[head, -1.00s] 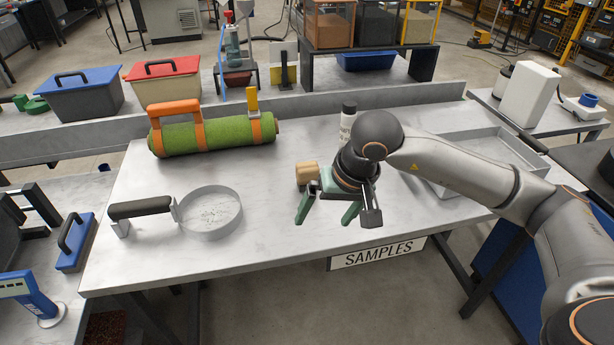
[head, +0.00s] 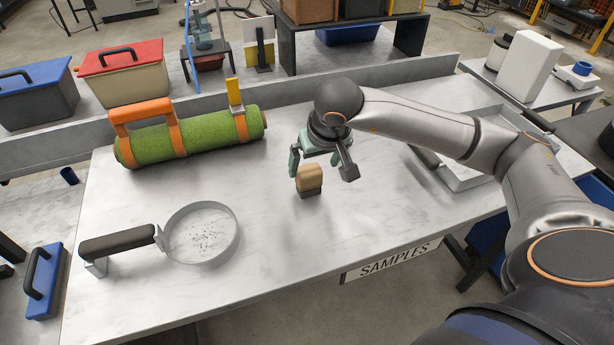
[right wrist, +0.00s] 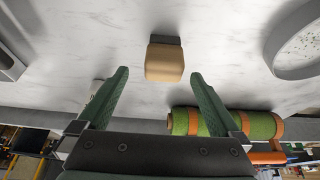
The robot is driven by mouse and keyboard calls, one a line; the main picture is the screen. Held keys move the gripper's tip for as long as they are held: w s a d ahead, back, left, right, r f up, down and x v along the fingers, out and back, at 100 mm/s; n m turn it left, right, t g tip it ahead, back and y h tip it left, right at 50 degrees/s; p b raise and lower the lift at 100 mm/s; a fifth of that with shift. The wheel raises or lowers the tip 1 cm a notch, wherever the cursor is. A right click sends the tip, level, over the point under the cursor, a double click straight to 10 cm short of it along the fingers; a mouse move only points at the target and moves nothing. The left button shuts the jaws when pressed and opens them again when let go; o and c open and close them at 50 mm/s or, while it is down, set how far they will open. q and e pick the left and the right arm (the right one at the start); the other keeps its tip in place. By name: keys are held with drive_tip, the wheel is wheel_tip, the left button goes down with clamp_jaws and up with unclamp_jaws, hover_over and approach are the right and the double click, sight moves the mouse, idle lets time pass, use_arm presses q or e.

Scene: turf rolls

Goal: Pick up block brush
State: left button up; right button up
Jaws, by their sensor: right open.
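The block brush (head: 309,178) has a tan wooden body over a dark bristle part. In the right wrist view the brush (right wrist: 165,62) lies ahead of and between the two open fingertips (right wrist: 160,78), apart from both. My left gripper is not in view.
A sieve with a dark handle (head: 202,234) lies on the table's left. A green turf roll with orange straps (head: 205,139) lies at the back left. A shallow metal tray (head: 470,182) is at the right. The table between sieve and brush is clear.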

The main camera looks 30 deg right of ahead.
drive_tip(key=shift+x, duration=1.15)
drive_tip(key=shift+w+a+p+x, duration=0.15)
drive_tip(key=shift+p+x, duration=0.1)
drive_tip(key=shift+x, duration=1.1)
drive_tip(key=shift+w+a+p+x, duration=0.1)
drive_tip(key=shift+p+x, duration=0.1)
drive_tip(key=shift+x, duration=1.2)
drive_tip(key=shift+r, duration=0.15)
drive_tip(key=c, duration=1.4)
drive_tip(key=shift+r, duration=0.15)
